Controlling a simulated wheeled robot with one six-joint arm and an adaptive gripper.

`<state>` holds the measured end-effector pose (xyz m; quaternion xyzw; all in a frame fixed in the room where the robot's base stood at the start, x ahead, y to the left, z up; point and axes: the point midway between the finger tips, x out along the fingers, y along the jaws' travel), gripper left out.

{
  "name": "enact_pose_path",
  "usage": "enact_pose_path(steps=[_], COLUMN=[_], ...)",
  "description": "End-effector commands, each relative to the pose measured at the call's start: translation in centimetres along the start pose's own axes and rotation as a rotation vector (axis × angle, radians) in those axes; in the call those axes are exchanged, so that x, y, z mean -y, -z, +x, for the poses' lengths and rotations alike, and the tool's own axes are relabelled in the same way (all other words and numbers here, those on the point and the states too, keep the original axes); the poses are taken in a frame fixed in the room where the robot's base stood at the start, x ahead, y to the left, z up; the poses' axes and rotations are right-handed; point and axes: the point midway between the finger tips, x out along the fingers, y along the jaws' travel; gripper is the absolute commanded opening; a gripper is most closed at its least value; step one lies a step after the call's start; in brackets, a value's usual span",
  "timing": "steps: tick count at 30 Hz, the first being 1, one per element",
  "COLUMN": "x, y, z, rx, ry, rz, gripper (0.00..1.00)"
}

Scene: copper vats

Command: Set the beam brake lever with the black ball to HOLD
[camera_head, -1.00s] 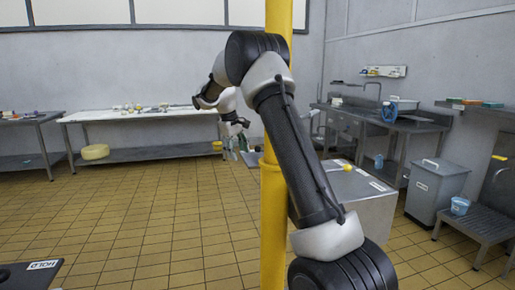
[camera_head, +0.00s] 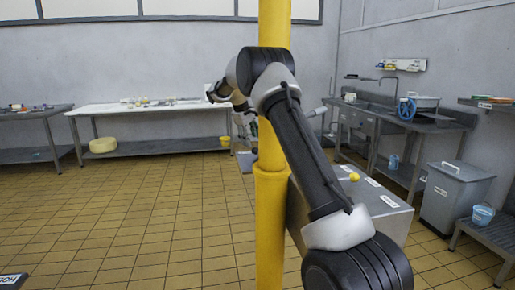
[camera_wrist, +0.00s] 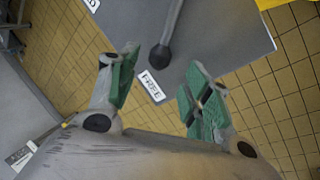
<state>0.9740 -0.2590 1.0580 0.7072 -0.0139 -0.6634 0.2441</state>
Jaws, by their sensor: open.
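In the wrist view the lever's black ball (camera_wrist: 160,56) sits at the end of a dark rod that comes down from the top edge. The ball is beside a white label (camera_wrist: 152,86) reading FREE, on a grey surface. A second label (camera_wrist: 92,4), cut by the top edge and ending in D, lies up to the left. My gripper (camera_wrist: 163,64) is open, its green-padded fingers to either side of the ball in the picture. I cannot tell the depth between them, and no contact shows. In the head view the black ball cannot be made out.
A yellow post (camera_head: 272,200) stands close in front, hiding part of my arm. A steel box (camera_head: 390,210) with labels and a yellow ball (camera_head: 354,177) is behind my arm. A bin (camera_head: 452,195) stands to the right. Tiled floor on the left is open.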

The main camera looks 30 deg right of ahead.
Motion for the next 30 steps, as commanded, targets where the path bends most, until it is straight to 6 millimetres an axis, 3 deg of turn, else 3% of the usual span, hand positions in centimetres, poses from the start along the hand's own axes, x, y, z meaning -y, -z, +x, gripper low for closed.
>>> enact_pose_path(steps=[9, 21, 28, 30], x=[0.0, 0.0, 0.0, 0.0], y=[-0.1, -0.1, -0.1, -0.1], z=[5.2, 6.2, 6.2, 6.1], rx=[0.003, 0.001, 0.001, 0.001], ry=[0.001, 0.000, 0.000, 0.000], rz=[0.001, 0.001, 0.001, 0.001], gripper=[0.49, 0.49, 0.08, 0.00])
